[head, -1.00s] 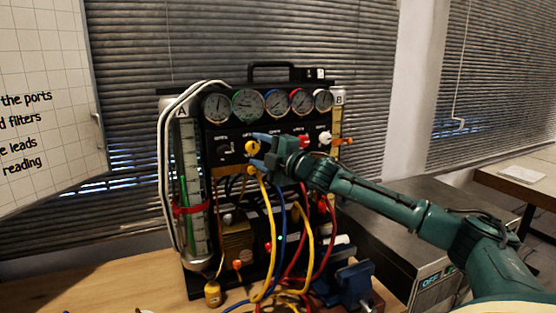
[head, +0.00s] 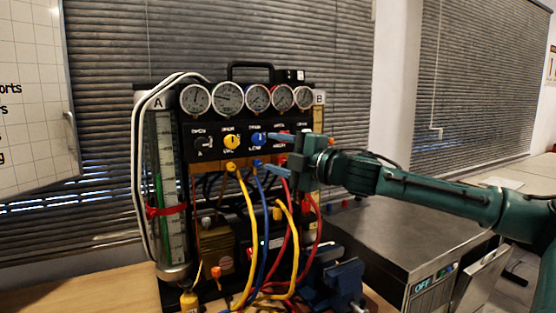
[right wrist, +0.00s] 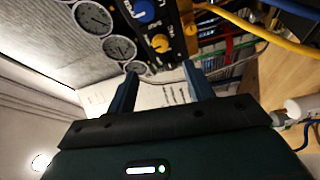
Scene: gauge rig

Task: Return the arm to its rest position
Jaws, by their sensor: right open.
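My right arm (head: 430,195) reaches in from the right in the head view. My right gripper (head: 268,152) is open and empty, its two blue fingers pointing left in front of the gauge rig's panel. It stands just right of the blue knob (head: 258,139) and covers part of the red knob's area. The yellow knob (head: 232,142) is clear of the fingers. In the right wrist view the open fingers (right wrist: 160,70) have nothing between them; the yellow knob (right wrist: 160,43) and blue knob (right wrist: 143,11) lie beyond them. My left gripper is not in view.
Several round gauges (head: 229,97) line the rig's top. Yellow, blue and red hoses (head: 245,235) hang below the panel, close under the gripper. A blue vise (head: 335,284) stands at the front. A grey metal box (head: 400,240) stands to the right, below my arm.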

